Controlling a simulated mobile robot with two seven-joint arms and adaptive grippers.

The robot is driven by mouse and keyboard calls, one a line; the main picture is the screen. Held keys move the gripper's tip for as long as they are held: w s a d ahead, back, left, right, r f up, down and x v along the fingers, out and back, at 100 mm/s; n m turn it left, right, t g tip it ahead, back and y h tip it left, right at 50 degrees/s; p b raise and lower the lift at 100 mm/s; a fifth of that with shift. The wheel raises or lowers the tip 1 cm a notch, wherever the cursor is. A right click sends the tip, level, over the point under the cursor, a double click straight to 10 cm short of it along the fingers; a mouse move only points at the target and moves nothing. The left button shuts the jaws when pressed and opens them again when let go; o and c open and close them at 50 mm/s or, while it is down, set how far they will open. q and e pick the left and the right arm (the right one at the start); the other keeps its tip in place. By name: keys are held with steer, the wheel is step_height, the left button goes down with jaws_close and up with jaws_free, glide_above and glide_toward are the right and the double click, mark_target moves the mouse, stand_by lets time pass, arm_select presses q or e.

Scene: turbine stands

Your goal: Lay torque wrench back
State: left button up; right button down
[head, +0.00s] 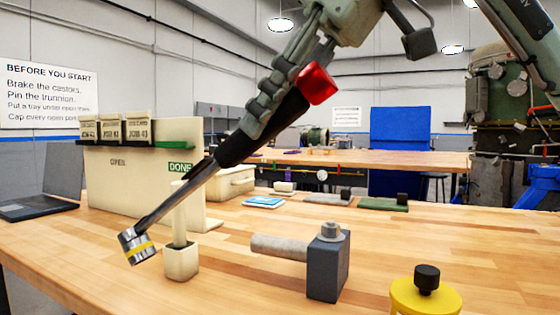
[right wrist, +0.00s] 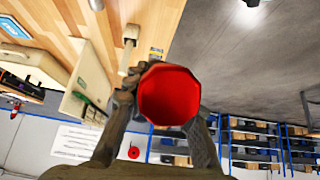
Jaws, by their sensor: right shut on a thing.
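The torque wrench (head: 200,188) has a black grip, a red end cap, a steel shaft and a round head with a yellow band. My right gripper (head: 275,105) is shut on its black grip near the red end. The wrench hangs tilted above the wooden bench, its head low at the left. In the right wrist view the red end cap (right wrist: 169,94) fills the middle and hides most of the wrench. My left gripper is not in view.
A grey block with a bolt and side cylinder (head: 328,265) stands at the bench middle. A yellow piece with a black knob (head: 426,292) is at front right. A cream panel (head: 140,172) with labelled cards stands behind.

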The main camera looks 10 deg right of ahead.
steer(key=shift+w+d+f, duration=0.4)
steer(key=shift+w+d, duration=0.25)
steer(key=shift+f, duration=0.2)
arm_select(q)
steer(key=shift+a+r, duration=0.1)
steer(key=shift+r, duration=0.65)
arm_select(e)
step_height(320, 180, down, 4)
steer(key=shift+r, duration=0.15)
arm_select(q)
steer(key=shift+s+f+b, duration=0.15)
steer(key=shift+b, duration=0.2)
arm_select(e)
steer(key=shift+f, duration=0.2)
